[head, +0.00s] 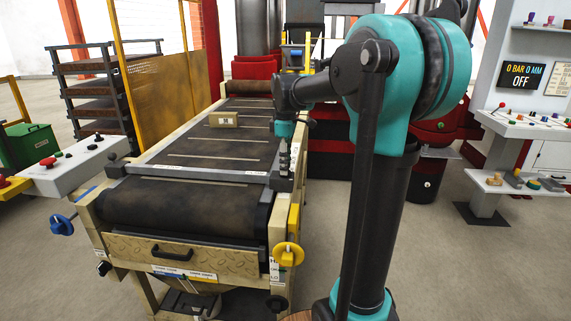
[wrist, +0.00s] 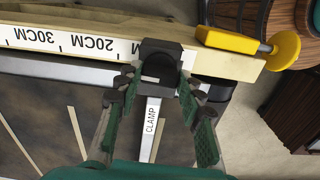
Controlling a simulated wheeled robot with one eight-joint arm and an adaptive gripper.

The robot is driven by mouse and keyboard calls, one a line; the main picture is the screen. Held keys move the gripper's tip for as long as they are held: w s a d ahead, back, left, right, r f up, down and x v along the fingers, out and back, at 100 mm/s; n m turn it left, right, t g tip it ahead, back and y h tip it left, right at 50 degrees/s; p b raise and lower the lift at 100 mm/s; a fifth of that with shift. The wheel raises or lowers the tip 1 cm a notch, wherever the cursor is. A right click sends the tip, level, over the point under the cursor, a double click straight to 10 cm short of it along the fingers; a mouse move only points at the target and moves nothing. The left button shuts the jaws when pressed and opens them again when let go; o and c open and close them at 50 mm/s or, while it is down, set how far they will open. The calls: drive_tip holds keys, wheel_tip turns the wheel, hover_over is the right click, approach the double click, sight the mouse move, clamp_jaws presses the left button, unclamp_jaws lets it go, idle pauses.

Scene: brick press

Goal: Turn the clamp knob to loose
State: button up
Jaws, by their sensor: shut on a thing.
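The clamp knob (wrist: 160,56) is a dark piece at the end of a pale bar labelled CLAMP (wrist: 151,122), beside a white centimetre scale (wrist: 70,38). My gripper (wrist: 160,80) has its green-backed fingers on both sides of the knob and is shut on it. In the head view my gripper (head: 283,168) points down at the right rail of the conveyor, where the clamp bar (head: 210,171) crosses the belt. The knob's pointer or marking, if any, is not readable, and the fingers hide part of it.
A yellow handwheel (head: 288,255) sits at the near right corner and a blue one (head: 62,225) at the left. A brick-like block (head: 223,119) lies on the belt (head: 185,207). A control box (head: 75,167) stands left.

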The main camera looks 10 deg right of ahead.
drive_tip(key=shift+n, duration=0.4)
drive_tip(key=o, duration=1.2)
drive_tip(key=shift+c, duration=0.2)
wheel_tip(320, 180, up, 12)
